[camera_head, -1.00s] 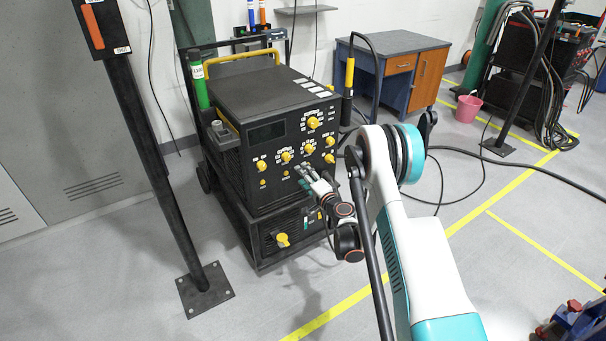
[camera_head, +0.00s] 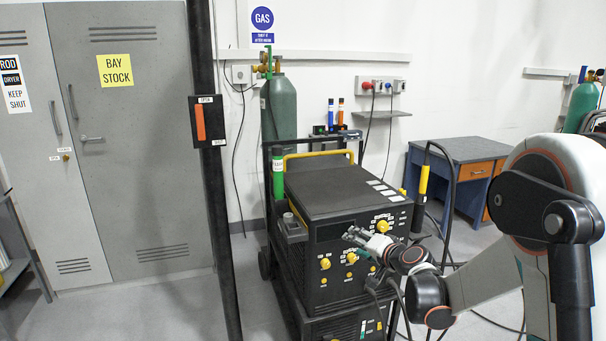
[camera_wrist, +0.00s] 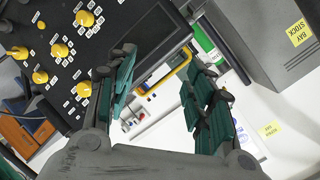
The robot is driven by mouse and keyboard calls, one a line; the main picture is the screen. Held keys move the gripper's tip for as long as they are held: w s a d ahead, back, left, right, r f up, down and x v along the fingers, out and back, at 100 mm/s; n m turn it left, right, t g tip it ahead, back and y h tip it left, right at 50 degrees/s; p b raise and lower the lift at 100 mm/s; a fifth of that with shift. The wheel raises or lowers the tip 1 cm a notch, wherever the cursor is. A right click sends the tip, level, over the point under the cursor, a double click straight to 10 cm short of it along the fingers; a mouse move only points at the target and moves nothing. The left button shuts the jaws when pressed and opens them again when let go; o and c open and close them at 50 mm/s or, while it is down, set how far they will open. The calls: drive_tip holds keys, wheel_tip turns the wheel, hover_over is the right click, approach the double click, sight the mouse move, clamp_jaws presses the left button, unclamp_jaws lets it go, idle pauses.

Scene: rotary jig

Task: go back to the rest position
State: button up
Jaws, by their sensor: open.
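My gripper (camera_head: 356,236) is in front of the control panel of the black welding machine (camera_head: 345,195), at the middle right in the head view. In the wrist view my gripper (camera_wrist: 160,95) is open, its two green-padded fingers spread apart with nothing between them. The machine's panel with yellow knobs (camera_wrist: 60,50) fills the upper left of the wrist view. I cannot tell the exact gap between the fingers and the panel. My arm reaches in from the right of the head view.
A black post (camera_head: 212,190) with an orange-marked box stands left of the machine. Grey lockers (camera_head: 130,140) are at the left. A green gas cylinder (camera_head: 278,110) stands behind the machine. A blue desk (camera_head: 458,175) is at the right. Dark cables hang near the machine.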

drive_tip(key=s+a+r+n+g+h, duration=0.15)
drive_tip(key=s+r, duration=0.25)
drive_tip(key=s, duration=0.6)
drive_tip(key=s+r+n+g, duration=0.25)
drive_tip(key=s+r, duration=0.25)
drive_tip(key=s, duration=0.5)
drive_tip(key=s+d+f+n+g+h, duration=0.1)
drive_tip(key=s+d+f+h, duration=0.1)
drive_tip(key=s, duration=0.9)
drive_tip(key=s+d+f+n+g+h, duration=0.1)
drive_tip(key=s+d+h, duration=0.1)
drive_tip(key=s, duration=0.9)
drive_tip(key=shift+d+f+n, duration=0.3)
drive_tip(key=shift+d+f, duration=0.05)
drive_tip(key=shift+d, duration=0.1)
drive_tip(key=shift+s, duration=0.1)
